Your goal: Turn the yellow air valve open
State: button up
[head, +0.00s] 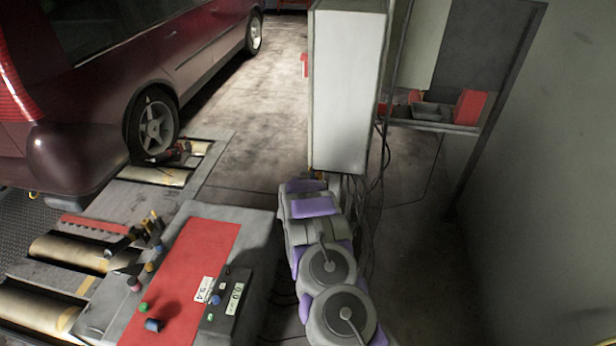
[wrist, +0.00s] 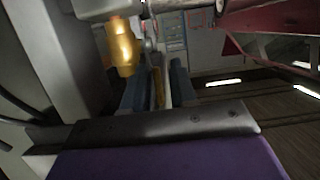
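In the wrist view, the two blue-grey fingers of my gripper (wrist: 157,92) stand apart with a gap between them. A narrow yellow strip (wrist: 157,86), which may be the yellow valve's handle, shows in that gap. I cannot tell whether either finger touches it. A brass-yellow cylinder (wrist: 123,46) hangs from a pale fitting just left of and above the fingers. In the head view, my arm reaches forward to the foot of a tall white cabinet. The cabinet and my own wrist hide the fingertips and the valve there.
The white cabinet (head: 347,90) stands ahead, with dark cables on its right. A metal shelf (head: 430,126) with red items stands further right by the wall. A control console with a red top (head: 195,270) is close on the left. A dark red car (head: 150,70) stands on rollers beyond.

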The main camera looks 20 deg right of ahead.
jog(key=shift+o, duration=0.2)
jog(key=shift+s+d+r, duration=0.1)
jog(key=shift+d+r, duration=0.05)
jog(key=shift+r, duration=0.1)
jog(key=p+v, duration=0.2)
jog(key=v, duration=1.5)
jog(key=shift+s+f+p, duration=0.2)
jog(key=shift+p, duration=0.15)
